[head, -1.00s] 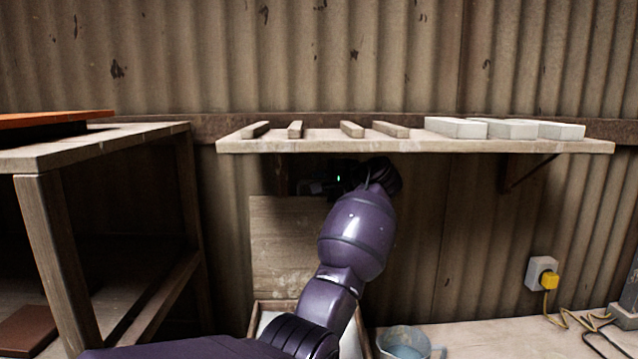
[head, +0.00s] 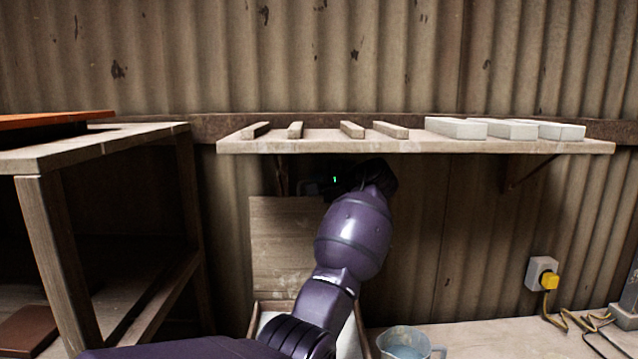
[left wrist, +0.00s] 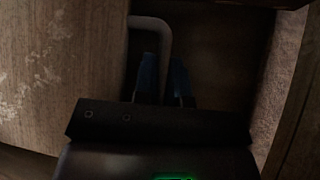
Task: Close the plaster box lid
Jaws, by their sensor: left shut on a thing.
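The plaster box lid (head: 285,240) is a pale, white-stained wooden board. It stands raised, near upright, behind the open box (head: 253,318), with white plaster (head: 348,340) showing inside. My arm hides much of the box. My left gripper (head: 312,187) is at the lid's top edge, in the shadow under the shelf. In the left wrist view, its blue fingers (left wrist: 163,80) are shut on a grey bent handle (left wrist: 152,22) beside the lid's wooden face (left wrist: 55,70). The grip is dim and partly hidden by the gripper body. My right gripper is not in view.
A wall shelf (head: 400,146) with wooden strips and white blocks (head: 510,129) hangs just above my left gripper. A wooden rack (head: 50,240) stands at the left. A clear jug (head: 405,343) stands right of the box. A socket with a yellow plug (head: 549,281) is farther right.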

